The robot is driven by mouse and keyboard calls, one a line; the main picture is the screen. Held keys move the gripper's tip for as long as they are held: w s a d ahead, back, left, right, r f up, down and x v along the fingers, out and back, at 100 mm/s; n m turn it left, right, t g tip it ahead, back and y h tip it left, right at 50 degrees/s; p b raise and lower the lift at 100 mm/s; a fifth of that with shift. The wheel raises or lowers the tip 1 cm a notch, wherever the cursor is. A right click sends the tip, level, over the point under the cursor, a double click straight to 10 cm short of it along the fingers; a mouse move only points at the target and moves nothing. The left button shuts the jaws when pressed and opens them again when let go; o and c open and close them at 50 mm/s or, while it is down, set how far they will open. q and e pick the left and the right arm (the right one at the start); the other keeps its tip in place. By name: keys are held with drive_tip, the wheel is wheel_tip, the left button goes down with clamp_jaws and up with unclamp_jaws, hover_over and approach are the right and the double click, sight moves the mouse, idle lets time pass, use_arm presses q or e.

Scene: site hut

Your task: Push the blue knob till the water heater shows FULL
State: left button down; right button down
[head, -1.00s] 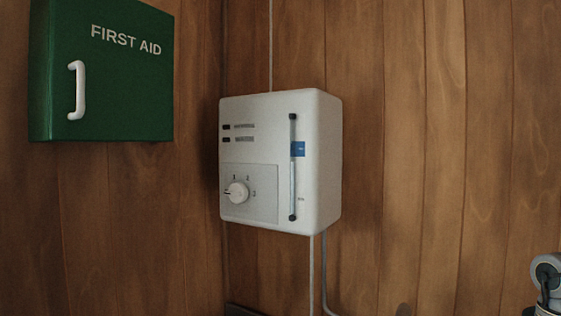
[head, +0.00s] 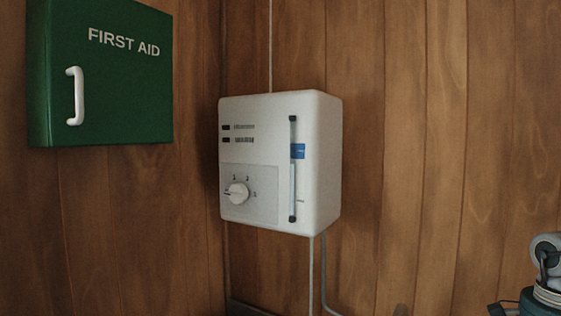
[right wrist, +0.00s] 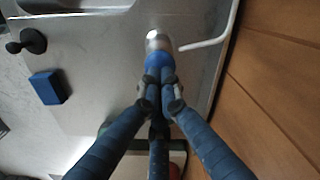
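The white water heater (head: 325,165) hangs on the wood wall in the head view. Its upright sight tube (head: 292,185) looks pale from near the bottom up to just below a small blue label (head: 298,151); the lettering is too small to read. In the right wrist view the blue knob (right wrist: 158,59) sits on a shiny metal fitting. My right gripper (right wrist: 160,82) has its fingers drawn together, with the tips at the knob's near side, seemingly touching. How far the knob is pushed in cannot be seen. My left gripper is in neither view.
A pale spout or pipe (right wrist: 210,42) is beside the knob. A blue block (right wrist: 47,87) and a black plug-like piece (right wrist: 27,42) lie on the grey surface left. The heater has a white dial (head: 237,193). A green first aid box (head: 105,85) hangs left.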

drive_tip(key=shift+f+b, duration=1.8)
drive_tip(key=shift+f, duration=0.7)
drive_tip(key=shift+s, duration=0.1)
drive_tip(key=shift+r+p, duration=1.65)
drive_tip(key=shift+r, duration=0.9)
drive_tip(key=shift+f, duration=0.2)
